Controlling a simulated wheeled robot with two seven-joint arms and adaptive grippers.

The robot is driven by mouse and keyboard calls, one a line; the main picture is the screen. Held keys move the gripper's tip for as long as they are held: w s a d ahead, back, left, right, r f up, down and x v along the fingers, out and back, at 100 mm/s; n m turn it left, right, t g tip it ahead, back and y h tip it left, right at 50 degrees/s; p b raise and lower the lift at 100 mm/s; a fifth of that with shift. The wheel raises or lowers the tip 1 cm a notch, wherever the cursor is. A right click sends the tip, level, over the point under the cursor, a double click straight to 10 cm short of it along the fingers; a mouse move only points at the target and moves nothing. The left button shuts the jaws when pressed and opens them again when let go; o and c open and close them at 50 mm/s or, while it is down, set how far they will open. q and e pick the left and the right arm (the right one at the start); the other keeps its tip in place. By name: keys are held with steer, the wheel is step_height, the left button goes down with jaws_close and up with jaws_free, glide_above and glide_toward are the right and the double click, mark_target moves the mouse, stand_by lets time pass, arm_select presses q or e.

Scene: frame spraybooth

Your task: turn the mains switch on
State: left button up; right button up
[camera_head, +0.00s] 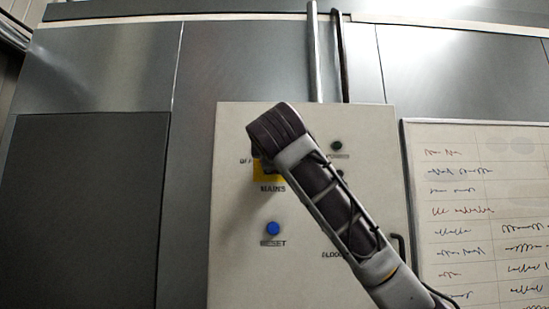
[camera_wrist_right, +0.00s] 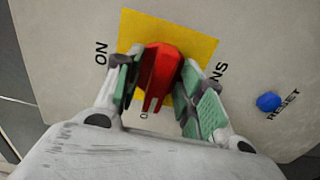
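The mains switch has a red handle (camera_wrist_right: 161,72) on a yellow plate (camera_wrist_right: 190,37), seen in the right wrist view. The handle's length runs up and down that picture, toward a partly hidden "O" label below it. The "ON" label is at the left of the plate. My right gripper (camera_wrist_right: 160,78) has its green-padded fingers on both sides of the handle, with narrow gaps visible; firm contact cannot be seen. In the head view my right arm covers the handle, and only part of the yellow plate (camera_head: 268,174) shows, above "MAINS". My left gripper is not in view.
The switch is on a pale control box (camera_head: 230,262). A blue reset button (camera_head: 273,228) sits below it, and a dark round control (camera_head: 336,146) is at the upper right. A written chart (camera_head: 480,210) hangs right of the box. Pipes (camera_head: 314,60) rise above it.

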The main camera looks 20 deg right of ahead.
jaws_close()
stand_by(0.3)
